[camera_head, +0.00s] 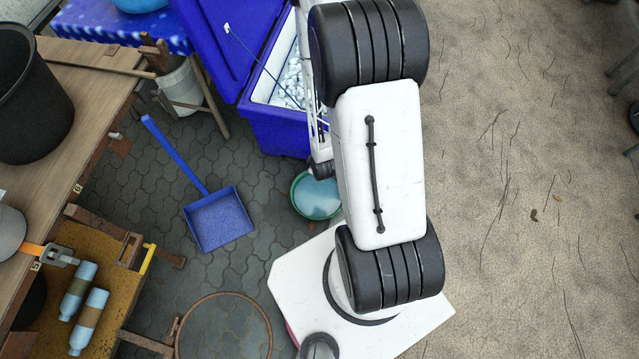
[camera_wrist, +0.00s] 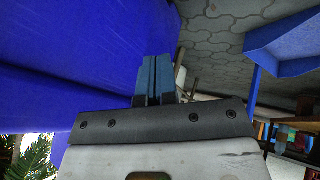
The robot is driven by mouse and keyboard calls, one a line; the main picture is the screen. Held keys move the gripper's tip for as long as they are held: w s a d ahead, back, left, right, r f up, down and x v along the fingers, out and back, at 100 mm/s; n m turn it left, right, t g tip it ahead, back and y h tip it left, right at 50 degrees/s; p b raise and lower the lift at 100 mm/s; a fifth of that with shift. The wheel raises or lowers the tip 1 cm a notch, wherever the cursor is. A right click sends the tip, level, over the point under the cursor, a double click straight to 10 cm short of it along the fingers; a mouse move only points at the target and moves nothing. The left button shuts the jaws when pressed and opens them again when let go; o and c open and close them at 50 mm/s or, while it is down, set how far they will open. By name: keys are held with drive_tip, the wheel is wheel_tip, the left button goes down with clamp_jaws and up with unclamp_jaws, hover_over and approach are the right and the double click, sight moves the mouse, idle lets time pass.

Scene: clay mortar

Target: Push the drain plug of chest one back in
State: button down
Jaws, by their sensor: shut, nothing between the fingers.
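A blue chest (camera_head: 278,132) with its lid (camera_head: 225,40) open stands at the top middle of the head view, filled with ice. In the wrist view its blue wall (camera_wrist: 80,60) fills the left side. My gripper (camera_wrist: 154,62) is shut and empty, with its fingertips close to that wall; I cannot tell if they touch it. The drain plug is not visible in either view. My arm covers the chest's right side in the head view, and I cannot make out the fingers there.
A green basin of water (camera_head: 315,197) sits on the paving below the chest. A blue dustpan (camera_head: 218,220) lies to its left, and also shows in the wrist view (camera_wrist: 285,45). A wooden table (camera_head: 85,90) and a bucket (camera_head: 178,85) stand at left. Open ground (camera_head: 520,180) lies at right.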

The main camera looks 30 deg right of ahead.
drive_tip(key=s+a+f, duration=0.2)
drive_tip(key=s+f, duration=0.7)
drive_tip(key=s, duration=0.1)
drive_tip(key=shift+s+a+f+n+t, duration=0.2)
drive_tip(key=shift+s+f+n+t, duration=0.1)
drive_tip(key=shift+f+n, duration=0.1)
drive_tip(key=shift+w+f, duration=0.15)
drive_tip(key=w+d+f, duration=0.3)
drive_tip(key=w+f, duration=0.4)
drive_tip(key=w, duration=0.1)
drive_tip(key=shift+w+d+f, duration=0.25)
drive_tip(key=shift+w+f, duration=0.05)
drive_tip(key=shift+f, duration=0.05)
idle(0.5)
drive_tip(key=shift+w+d, duration=1.25)
